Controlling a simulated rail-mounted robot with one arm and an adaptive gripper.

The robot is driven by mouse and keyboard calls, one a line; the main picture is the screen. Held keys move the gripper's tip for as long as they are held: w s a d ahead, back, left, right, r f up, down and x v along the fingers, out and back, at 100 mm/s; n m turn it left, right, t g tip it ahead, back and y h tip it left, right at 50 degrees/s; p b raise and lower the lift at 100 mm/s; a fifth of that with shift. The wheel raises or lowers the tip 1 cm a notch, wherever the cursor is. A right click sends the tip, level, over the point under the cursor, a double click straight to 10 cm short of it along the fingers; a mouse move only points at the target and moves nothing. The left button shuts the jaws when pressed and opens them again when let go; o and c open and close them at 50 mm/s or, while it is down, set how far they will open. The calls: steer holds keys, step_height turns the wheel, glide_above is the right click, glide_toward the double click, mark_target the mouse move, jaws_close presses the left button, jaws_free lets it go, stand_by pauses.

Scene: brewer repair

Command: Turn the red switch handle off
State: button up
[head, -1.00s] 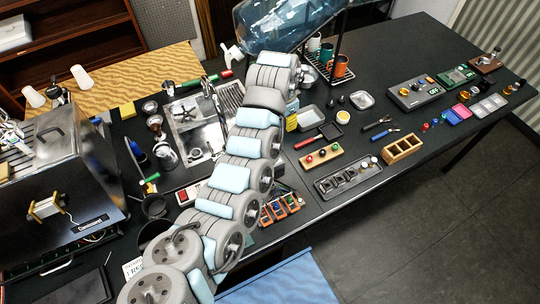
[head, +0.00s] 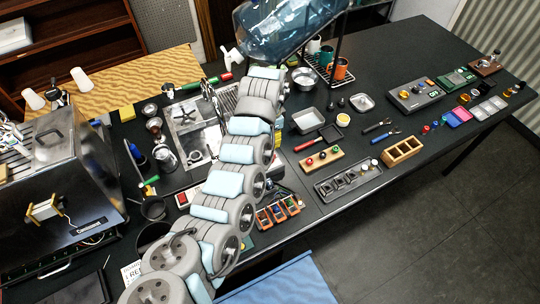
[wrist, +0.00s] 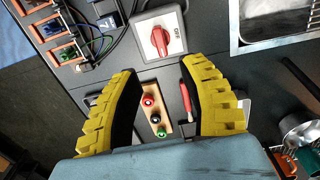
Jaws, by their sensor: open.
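The red switch handle (wrist: 160,40) is a rotary knob on a pale square plate (wrist: 143,50), near the top middle of the wrist view. Its handle is tilted a little from upright in the picture. My gripper (wrist: 158,68) has two yellow ribbed fingers, spread apart and empty. The fingertips lie below the switch in the picture, on either side of its centre line, and do not appear to touch it. How high they are above it is unclear. In the head view the gripper is hidden, and I cannot make out the switch for certain near the arm.
Orange bins with cables (wrist: 65,52) stand left of the switch. A wooden strip with coloured buttons (wrist: 168,122) and a red-handled tool (wrist: 186,100) show between the fingers. The brewer (head: 60,190) stands at the left.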

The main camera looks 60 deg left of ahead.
steer(key=shift+f, duration=5.35)
steer(key=shift+c, duration=0.2)
jaws_close()
